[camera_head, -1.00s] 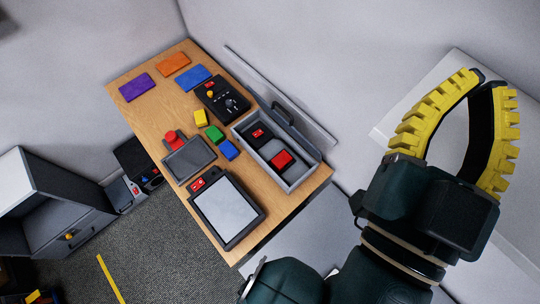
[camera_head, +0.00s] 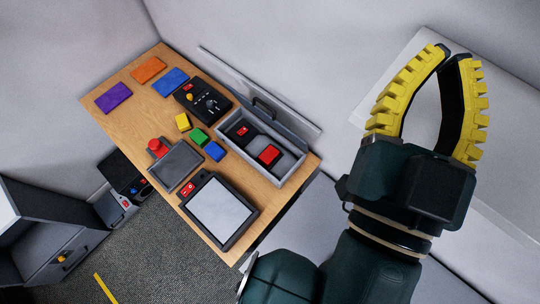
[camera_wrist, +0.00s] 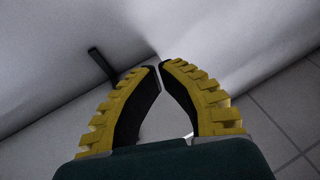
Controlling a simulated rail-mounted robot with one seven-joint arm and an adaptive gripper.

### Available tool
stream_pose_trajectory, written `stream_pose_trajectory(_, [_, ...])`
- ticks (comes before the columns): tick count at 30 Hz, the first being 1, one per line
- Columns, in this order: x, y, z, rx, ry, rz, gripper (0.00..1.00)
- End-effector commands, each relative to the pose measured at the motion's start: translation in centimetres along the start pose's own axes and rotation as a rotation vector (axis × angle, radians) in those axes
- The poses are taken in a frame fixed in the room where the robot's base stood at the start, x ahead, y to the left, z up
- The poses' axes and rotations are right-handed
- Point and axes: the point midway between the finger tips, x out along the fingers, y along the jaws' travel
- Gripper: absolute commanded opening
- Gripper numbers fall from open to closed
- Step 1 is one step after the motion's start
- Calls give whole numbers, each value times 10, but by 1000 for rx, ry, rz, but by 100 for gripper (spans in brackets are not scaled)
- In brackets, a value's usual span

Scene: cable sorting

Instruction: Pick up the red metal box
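A small red box (camera_head: 270,155) sits in the right part of a grey open tray (camera_head: 290,176) at the table's right end. A smaller red patch (camera_head: 242,131) shows on a dark item in the same tray. I cannot tell from the picture whether either is metal. My gripper (camera_head: 453,54) is far to the right of the tray, off the table, pointing up in the picture. Its yellow ribbed fingers bow apart in the middle and come together at the tips, with nothing between them. The wrist view shows the same empty fingers (camera_wrist: 160,66) and no red box.
The wooden table (camera_head: 140,112) also holds purple (camera_head: 113,97), orange (camera_head: 149,69) and blue (camera_head: 170,82) flat blocks, a black control box (camera_head: 203,100), small coloured blocks and a white-screened tablet (camera_head: 221,209). Grey cabinets (camera_head: 45,245) stand lower left. A white surface lies behind my gripper.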

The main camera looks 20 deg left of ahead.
Motion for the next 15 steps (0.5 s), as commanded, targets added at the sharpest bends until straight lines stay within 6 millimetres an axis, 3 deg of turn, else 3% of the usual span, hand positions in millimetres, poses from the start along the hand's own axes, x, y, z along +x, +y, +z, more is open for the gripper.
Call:
stream_pose_trajectory(9, [0, 0, 0, 0, 0, 0, 0])
stream_pose_trajectory(10, [0, 0, 0, 0, 0, 0, 11])
stream_pose_trajectory(15, [0, 0, 0, 0, 0, 0, 44])
